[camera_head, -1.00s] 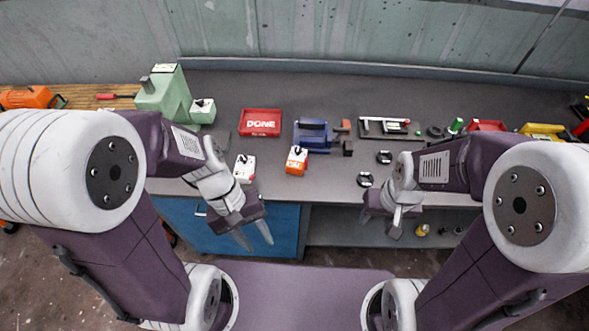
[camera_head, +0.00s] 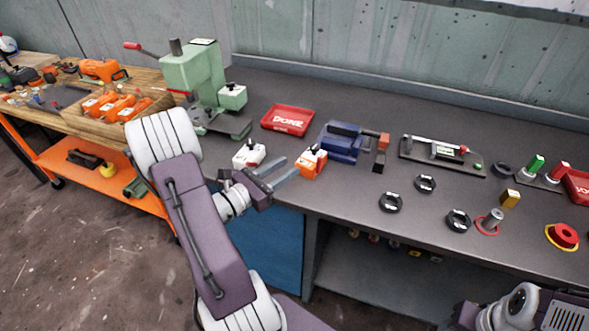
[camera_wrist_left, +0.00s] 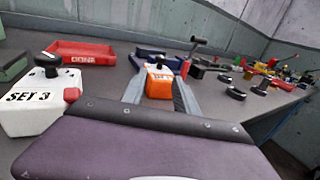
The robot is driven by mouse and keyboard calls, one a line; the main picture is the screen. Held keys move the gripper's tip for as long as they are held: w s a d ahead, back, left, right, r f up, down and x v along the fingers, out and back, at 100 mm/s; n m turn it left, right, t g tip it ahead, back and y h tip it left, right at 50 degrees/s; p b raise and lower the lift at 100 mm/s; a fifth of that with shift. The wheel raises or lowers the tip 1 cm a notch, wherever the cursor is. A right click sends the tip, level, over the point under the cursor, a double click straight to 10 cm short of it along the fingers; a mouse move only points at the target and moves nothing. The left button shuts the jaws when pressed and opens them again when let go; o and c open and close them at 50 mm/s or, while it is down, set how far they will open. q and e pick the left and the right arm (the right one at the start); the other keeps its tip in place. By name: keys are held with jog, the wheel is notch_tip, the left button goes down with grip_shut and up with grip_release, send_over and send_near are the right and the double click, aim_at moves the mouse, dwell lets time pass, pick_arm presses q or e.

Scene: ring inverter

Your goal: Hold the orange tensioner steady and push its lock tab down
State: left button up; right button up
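The orange tensioner (camera_head: 311,163) stands on the grey bench, with a white label and a black part on top. It also shows in the left wrist view (camera_wrist_left: 159,83), straight ahead between the fingers. My left gripper (camera_head: 287,172) is open, its fingers pointing at the tensioner from the left; contact is hard to tell. In the left wrist view the left gripper (camera_wrist_left: 160,98) has one finger on either side of the tensioner. The lock tab is too small to make out clearly. My right arm (camera_head: 520,312) shows at the bottom right; its fingers are out of view.
A white block with a black knob (camera_head: 249,154) sits left of the tensioner. A blue vise (camera_head: 343,142) stands just behind it. A red DONE tray (camera_head: 288,119) and a green press (camera_head: 192,75) are farther back. Black round parts (camera_head: 391,203) lie to the right.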

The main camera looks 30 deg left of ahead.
aim_at(311, 153)
pick_arm(q)
jog(key=x, duration=1.1)
jog(key=shift+w+d, duration=0.15)
jog(key=shift+w, duration=0.05)
grip_shut()
dwell(1.7)
